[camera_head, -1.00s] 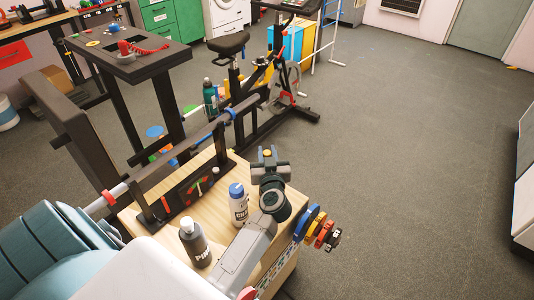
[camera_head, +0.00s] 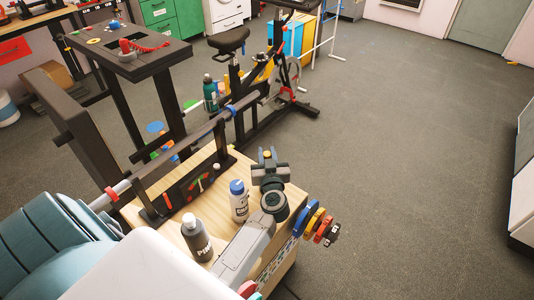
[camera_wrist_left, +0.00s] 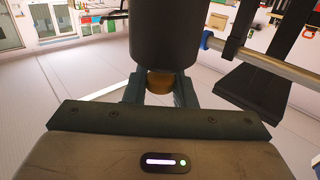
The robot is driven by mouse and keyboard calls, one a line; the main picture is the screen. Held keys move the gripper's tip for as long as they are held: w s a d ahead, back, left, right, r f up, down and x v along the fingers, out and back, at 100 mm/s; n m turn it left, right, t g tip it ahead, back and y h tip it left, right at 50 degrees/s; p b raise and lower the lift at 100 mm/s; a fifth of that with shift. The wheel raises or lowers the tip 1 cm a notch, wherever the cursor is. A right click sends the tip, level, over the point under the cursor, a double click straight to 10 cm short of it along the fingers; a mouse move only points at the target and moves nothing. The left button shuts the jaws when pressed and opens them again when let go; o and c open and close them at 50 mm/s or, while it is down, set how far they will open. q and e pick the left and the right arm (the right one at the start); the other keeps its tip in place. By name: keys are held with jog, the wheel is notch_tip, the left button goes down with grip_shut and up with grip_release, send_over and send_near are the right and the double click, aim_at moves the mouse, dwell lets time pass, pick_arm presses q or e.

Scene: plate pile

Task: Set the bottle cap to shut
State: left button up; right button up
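A white bottle with a blue cap (camera_head: 238,200) stands upright on the wooden table. A dark bottle with a pale grey cap (camera_head: 197,240) stands nearer to me. Neither cap looks raised at this size. My left gripper (camera_head: 267,154) is right of both bottles, over the table's far right corner. A small gold round part (camera_wrist_left: 160,83) sits between its fingers in the left wrist view, below a large dark cylinder (camera_wrist_left: 162,38). I cannot tell whether the fingers grip it. My right gripper is not in view.
A green bottle (camera_head: 210,94) stands beside the exercise bike (camera_head: 270,75). A barbell on a black rack crosses the table's (camera_head: 160,235) left side. Coloured discs (camera_head: 315,222) stick out at its right edge. The floor (camera_head: 400,150) to the right is clear.

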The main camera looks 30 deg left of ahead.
pick_arm(q)
jog(key=o, duration=0.4)
jog(key=shift+f, duration=0.2)
jog(key=shift+s+d, duration=0.35)
jog(key=v, duration=0.9)
jog(key=shift+s+d, duration=0.25)
jog(key=shift+s, duration=0.05)
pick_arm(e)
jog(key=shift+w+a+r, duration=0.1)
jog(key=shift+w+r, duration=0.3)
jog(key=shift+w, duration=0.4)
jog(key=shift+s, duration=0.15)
